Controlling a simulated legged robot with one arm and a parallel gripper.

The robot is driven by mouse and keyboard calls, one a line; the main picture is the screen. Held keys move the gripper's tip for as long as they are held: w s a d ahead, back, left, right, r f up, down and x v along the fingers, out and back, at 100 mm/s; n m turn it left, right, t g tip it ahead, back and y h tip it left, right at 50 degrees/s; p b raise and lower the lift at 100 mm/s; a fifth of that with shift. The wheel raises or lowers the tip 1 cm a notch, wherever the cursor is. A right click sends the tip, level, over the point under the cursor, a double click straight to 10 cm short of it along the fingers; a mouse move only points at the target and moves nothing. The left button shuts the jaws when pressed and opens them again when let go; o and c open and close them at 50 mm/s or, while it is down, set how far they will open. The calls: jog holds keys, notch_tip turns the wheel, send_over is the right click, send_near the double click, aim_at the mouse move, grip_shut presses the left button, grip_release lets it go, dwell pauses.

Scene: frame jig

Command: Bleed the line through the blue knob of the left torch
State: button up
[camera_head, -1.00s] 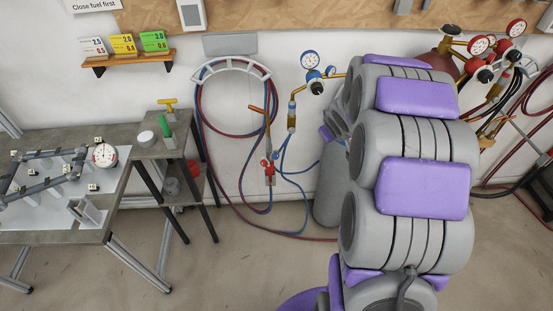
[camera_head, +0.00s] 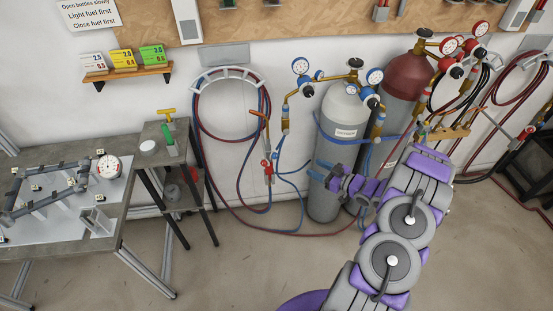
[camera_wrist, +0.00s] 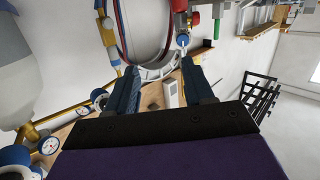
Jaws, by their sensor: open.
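The left torch (camera_head: 267,150) hangs on the wall below the left hose hanger in the head view, with a red knob and a small blue knob (camera_head: 275,156) at its lower part. In the wrist view its blue knob (camera_wrist: 183,40) shows at the top, beyond the right finger, with a red part above it. My gripper (camera_head: 322,173) is open and empty. It is in front of the grey oxygen bottle, to the right of the torch and apart from it. Its two fingers (camera_wrist: 160,62) also show in the wrist view, with nothing between them.
Red and blue hoses (camera_head: 233,130) hang from the wall and trail on the floor. A bench (camera_head: 115,225) and small stand (camera_head: 163,150) are left.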

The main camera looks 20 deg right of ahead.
aim_at(277, 156)
jog(key=s+a+t+y, duration=0.1)
jog(key=s+a+y, duration=0.1)
jog(key=s+a, duration=0.1)
jog(key=x, duration=0.5)
jog(key=d+b+x, duration=0.1)
jog(key=x, duration=0.4)
jog(key=b+x, duration=0.1)
jog(key=x, duration=0.5)
jog(key=shift+w+d+f, duration=0.15)
jog(key=shift+w+f, duration=0.2)
jog(key=shift+f, duration=0.05)
jog(key=shift+w+a+r, duration=0.1)
jog(key=shift+w+a, duration=0.05)
jog(key=shift+a, duration=0.4)
jog(key=shift+d, duration=0.3)
jog(key=c, duration=0.7)
jog(key=shift+a, duration=0.15)
grip_shut()
